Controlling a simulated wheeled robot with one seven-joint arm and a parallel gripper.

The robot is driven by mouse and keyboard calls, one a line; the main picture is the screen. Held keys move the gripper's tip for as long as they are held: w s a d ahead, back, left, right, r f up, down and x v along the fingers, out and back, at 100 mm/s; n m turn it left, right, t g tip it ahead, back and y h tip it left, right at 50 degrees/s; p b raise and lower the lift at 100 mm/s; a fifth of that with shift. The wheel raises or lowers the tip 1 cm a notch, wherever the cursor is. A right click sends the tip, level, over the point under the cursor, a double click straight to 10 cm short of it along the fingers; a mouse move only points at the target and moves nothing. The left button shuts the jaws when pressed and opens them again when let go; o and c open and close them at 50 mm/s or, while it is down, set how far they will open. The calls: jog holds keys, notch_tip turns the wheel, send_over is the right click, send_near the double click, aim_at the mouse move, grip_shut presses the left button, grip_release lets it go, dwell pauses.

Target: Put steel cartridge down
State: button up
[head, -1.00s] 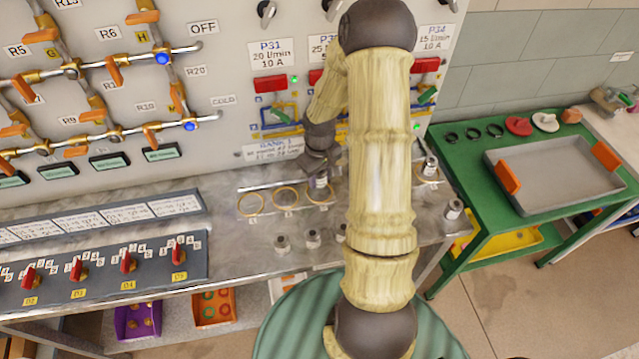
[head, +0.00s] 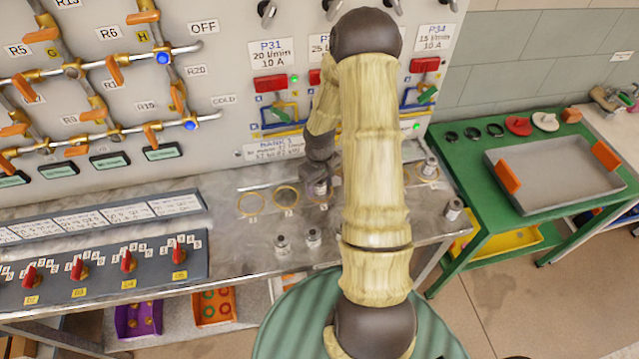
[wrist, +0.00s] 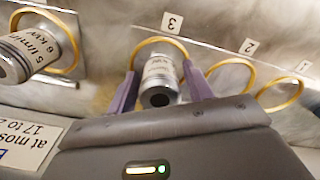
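The steel cartridge (wrist: 160,78), a short grey cylinder with a printed white label, sits between the two purple fingers of my gripper (wrist: 160,92) in the wrist view. The fingers lie close along both its sides and appear shut on it. Its far end is at the yellow ring marked 3 (wrist: 158,44); I cannot tell whether it touches the surface there. In the head view my gripper (head: 318,178) is low over the bench at that ring, and the cartridge (head: 318,188) shows just below it, partly hidden.
Empty rings 2 (wrist: 229,76) and 1 (wrist: 280,94) lie beside it. Another labelled cartridge (wrist: 28,55) stands in a ring on the other side. Loose cartridges stand near the bench's front (head: 282,244). The valve panel (head: 225,70) rises behind; a green table (head: 470,160) stands right.

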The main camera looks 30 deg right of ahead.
jog(key=shift+o, duration=0.4)
jog(key=shift+r, duration=0.1)
notch_tip(320, 180, up, 12)
jog(key=shift+r+b, duration=0.1)
jog(key=shift+b, duration=0.35)
dwell(0.4)
jog(key=s+a+r+m+t, duration=0.2)
jog(key=s+a+r, duration=0.5)
jog(key=s+a, duration=0.5)
jog(key=shift+s+a+t, duration=0.3)
jog(key=shift+a, duration=0.45)
jog(key=shift+r, duration=0.1)
jog(key=shift+c, duration=0.2)
